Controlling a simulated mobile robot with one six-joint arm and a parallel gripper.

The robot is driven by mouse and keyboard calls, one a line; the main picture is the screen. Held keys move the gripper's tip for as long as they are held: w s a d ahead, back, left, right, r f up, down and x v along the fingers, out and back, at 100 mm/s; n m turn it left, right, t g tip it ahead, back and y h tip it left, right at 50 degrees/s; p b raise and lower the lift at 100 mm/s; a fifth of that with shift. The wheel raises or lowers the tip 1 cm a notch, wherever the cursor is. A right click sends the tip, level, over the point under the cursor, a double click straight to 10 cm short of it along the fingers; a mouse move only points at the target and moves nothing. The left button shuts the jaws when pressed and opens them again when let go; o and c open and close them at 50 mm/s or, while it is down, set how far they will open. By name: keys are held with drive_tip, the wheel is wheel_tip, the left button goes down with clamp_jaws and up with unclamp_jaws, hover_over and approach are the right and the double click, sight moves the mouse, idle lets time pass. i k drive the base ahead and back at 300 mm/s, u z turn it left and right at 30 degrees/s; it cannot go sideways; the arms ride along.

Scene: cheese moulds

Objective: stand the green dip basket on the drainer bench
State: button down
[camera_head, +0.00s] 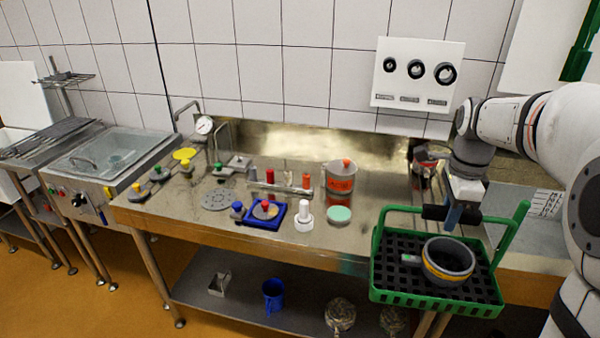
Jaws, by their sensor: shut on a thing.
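The green dip basket (381,280) is at the right, in front of the steel bench's front edge. It looks level and hangs by its handle. My gripper (452,216) is shut on the dark grip of that handle; the fingertips are partly hidden by it. A dark grey round mould with a yellow band (447,262) sits in the basket. The bench with a dark ribbed top (45,138) at the far left looks like the drainer bench.
The steel bench (270,235) holds weights, a blue tray (281,222), a white peg (303,217) and an orange pot (340,180). A glass-lidded basin (105,160) stands between it and the ribbed bench. A lower shelf holds a blue jug (273,295). Orange floor is clear at front left.

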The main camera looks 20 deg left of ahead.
sight(411, 215)
drive_tip(key=i, duration=1.1)
drive_tip(key=u, duration=0.05)
